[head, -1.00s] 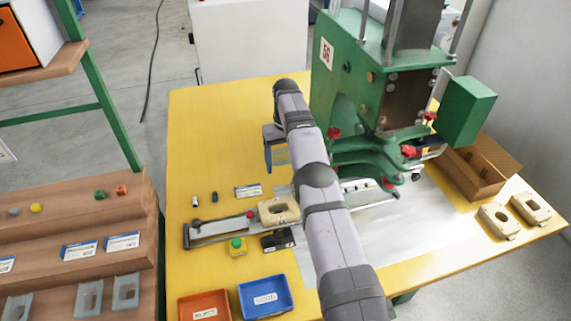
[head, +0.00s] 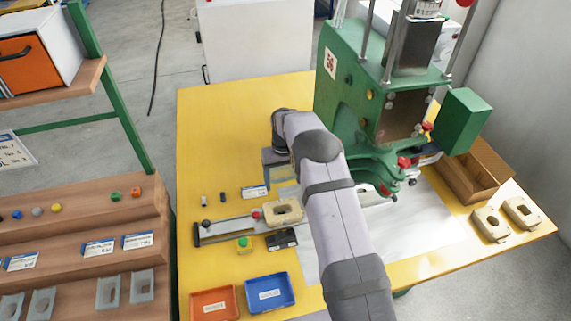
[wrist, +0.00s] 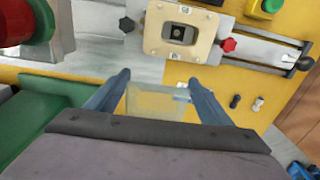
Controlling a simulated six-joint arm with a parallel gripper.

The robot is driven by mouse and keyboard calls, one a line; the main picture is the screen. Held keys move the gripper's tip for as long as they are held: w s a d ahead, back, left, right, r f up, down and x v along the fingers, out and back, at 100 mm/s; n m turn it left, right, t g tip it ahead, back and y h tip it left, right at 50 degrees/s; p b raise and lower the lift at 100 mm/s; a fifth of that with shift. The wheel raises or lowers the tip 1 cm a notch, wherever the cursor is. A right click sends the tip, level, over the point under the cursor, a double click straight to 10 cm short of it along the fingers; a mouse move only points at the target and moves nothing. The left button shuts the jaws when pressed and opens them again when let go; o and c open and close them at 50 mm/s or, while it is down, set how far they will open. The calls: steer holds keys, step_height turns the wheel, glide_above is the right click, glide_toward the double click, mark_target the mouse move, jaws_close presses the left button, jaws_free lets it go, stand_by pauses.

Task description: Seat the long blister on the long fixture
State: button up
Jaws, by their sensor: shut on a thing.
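My gripper (head: 282,172) is over the table, just behind the beige fixture (head: 283,211) on the slide. In the wrist view my gripper's two blue fingers (wrist: 160,84) are shut on a clear blister (wrist: 152,104), through which the yellow table shows. The blister is apart from the fixture, which also shows in the wrist view (wrist: 153,35) with a rectangular opening and a dark centre. Two more beige fixtures lie at the right, a near one (head: 484,233) and a far one (head: 535,218); I cannot tell which is the long one.
The green press (head: 345,105) stands right of my gripper. A metal slide (head: 228,229) runs left from the fixture. A green button box (head: 244,249), orange tray (head: 194,310) and blue tray (head: 291,297) lie in front. Translucent blisters (head: 142,298) stand on the left shelf.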

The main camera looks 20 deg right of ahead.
steer(key=p, duration=0.5)
glide_above(285, 217)
steer(key=shift+r, duration=0.3)
steer(key=shift+f, duration=0.1)
steer(key=shift+f+b, duration=1.2)
steer(key=shift+f, duration=0.5)
steer(key=shift+s+f, duration=0.1)
steer(key=shift+f, duration=0.1)
steer(key=shift+r, duration=0.1)
stand_by(0.6)
steer(key=o, duration=1.1)
steer(key=c, duration=0.5)
steer(key=shift+o, duration=0.2)
steer(key=shift+r, duration=0.2)
step_height(285, 217, up, 7)
steer(key=p, duration=0.4)
steer(key=shift+f, duration=0.15)
